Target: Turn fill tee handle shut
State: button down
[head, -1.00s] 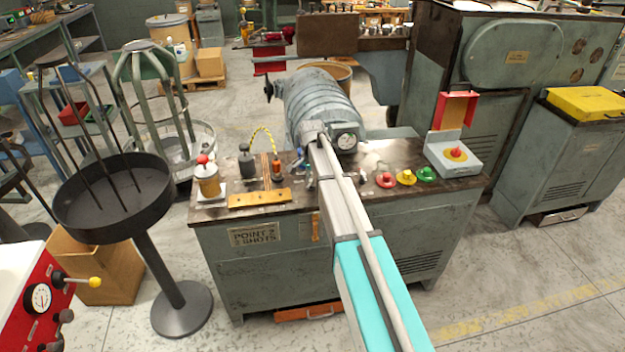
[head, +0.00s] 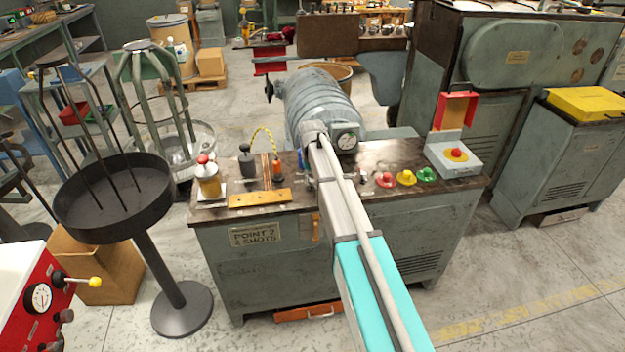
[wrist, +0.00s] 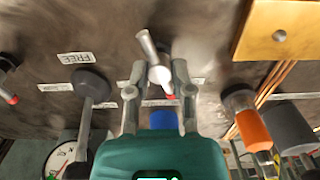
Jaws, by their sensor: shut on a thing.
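The fill tee handle (wrist: 148,46) is a pale metal bar with a round hub and a red end, seen in the wrist view above the dark bench top. My gripper (wrist: 157,70) has one finger on each side of it and is shut on it. The bar stands slanted between the fingers. A blue part (wrist: 163,119) shows just below the handle, between the fingers. In the head view my own arm hides the handle and the fingertips.
A dark knob lever (wrist: 91,84) by a "FREE" label and a dial gauge (wrist: 62,160) lie left. An orange-and-grey plug (wrist: 250,122) and a yellow plate (wrist: 283,30) are close on the right. Red, yellow and green buttons (head: 406,178) sit right of my arm.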

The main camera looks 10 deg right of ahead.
jog(key=n, duration=0.5)
jog(key=shift+n, duration=0.3)
dwell(0.4)
jog(key=c, duration=0.5)
grip_release()
